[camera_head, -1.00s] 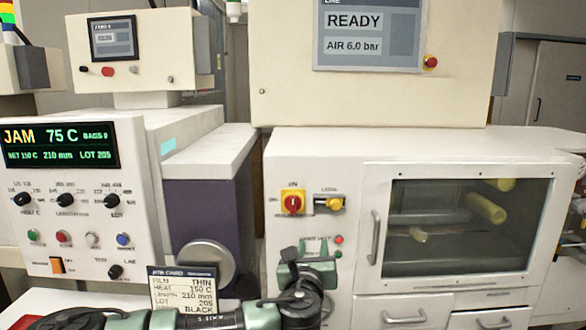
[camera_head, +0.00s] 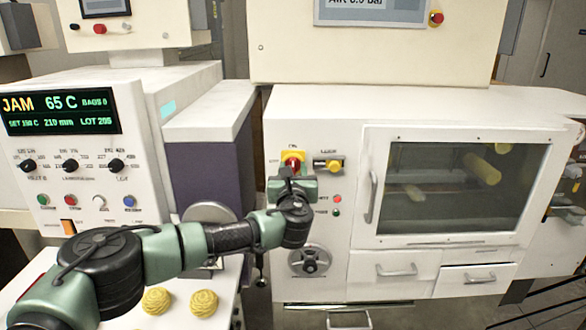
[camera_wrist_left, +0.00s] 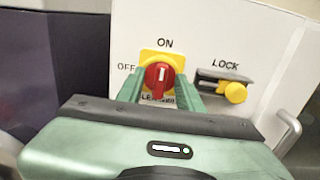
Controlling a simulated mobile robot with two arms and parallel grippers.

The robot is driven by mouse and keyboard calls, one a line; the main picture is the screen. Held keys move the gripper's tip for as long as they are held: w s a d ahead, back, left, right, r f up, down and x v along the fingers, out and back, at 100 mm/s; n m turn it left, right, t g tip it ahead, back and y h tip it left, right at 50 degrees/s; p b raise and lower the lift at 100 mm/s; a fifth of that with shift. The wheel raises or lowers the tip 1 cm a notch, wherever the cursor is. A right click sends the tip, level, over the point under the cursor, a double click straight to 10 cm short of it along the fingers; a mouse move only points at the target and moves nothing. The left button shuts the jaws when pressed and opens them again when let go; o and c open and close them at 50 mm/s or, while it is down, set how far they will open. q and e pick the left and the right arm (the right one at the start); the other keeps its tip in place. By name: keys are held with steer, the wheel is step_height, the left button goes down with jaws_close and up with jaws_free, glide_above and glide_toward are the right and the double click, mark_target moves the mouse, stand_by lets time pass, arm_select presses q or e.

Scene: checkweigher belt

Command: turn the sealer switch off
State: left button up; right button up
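The switch is a red rotary knob on a yellow plate (camera_head: 293,157) on the white cabinet front. In the left wrist view the red knob (camera_wrist_left: 159,78) has ON above it and OFF to its left. Its white mark stands about upright, toward ON. The label below the knob is partly hidden. My left gripper (camera_wrist_left: 160,92) is open, its two green fingers on either side of the knob, with small gaps seeming to show. In the head view the left gripper (camera_head: 292,178) is just below and in front of the switch, hiding part of it. My right gripper is not in view.
A yellow LOCK latch (camera_wrist_left: 235,92) sits right of the switch. A windowed door (camera_head: 455,187) is to the right. The left control panel (camera_head: 75,160) reads JAM, 65 C.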

arm_select(q)
jaws_close()
steer(key=n+b, duration=0.3)
steer(key=n, duration=0.3)
steer(key=n+b, duration=0.4)
steer(key=n, duration=0.2)
steer(key=n+b, duration=0.4)
steer(key=n, duration=0.1)
steer(key=shift+a+f+n, duration=0.2)
steer(key=shift+f+n, duration=0.15)
steer(key=shift+n, duration=0.05)
stand_by(0.5)
